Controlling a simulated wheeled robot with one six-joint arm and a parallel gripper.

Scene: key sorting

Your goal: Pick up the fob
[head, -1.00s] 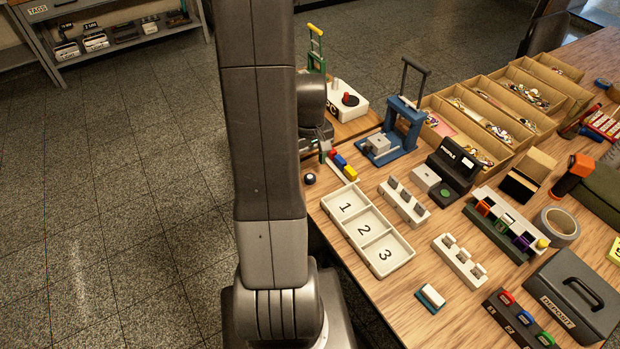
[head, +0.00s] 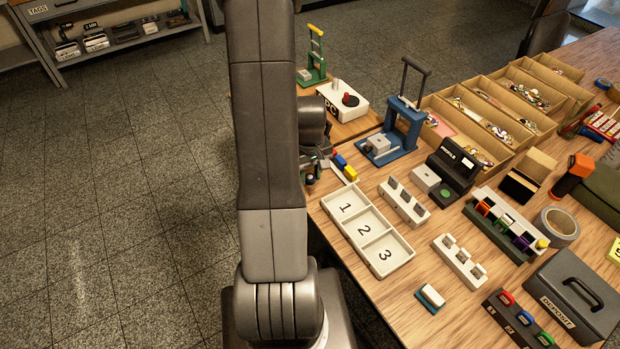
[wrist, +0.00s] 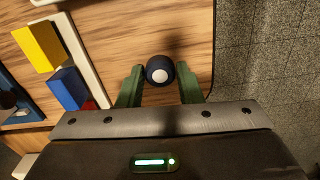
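The fob (wrist: 158,70) is a small dark round piece with a white round spot, on the wood table near its edge in the wrist view. My gripper (wrist: 160,76) has two green fingers, one on each side of the fob. The fingers are open, with a narrow gap seeming to remain beside the fob. In the head view my gripper (head: 312,174) is partly hidden by my arm at the table's left edge, and the fob is hidden there.
Yellow, blue and red blocks stand along a white strip (wrist: 83,59) left of the fob. A white tray (head: 352,219) numbered 1, 2, 3 lies close by. A blue press (head: 405,130) stands behind. The table edge and open floor (wrist: 262,70) are beside the fob.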

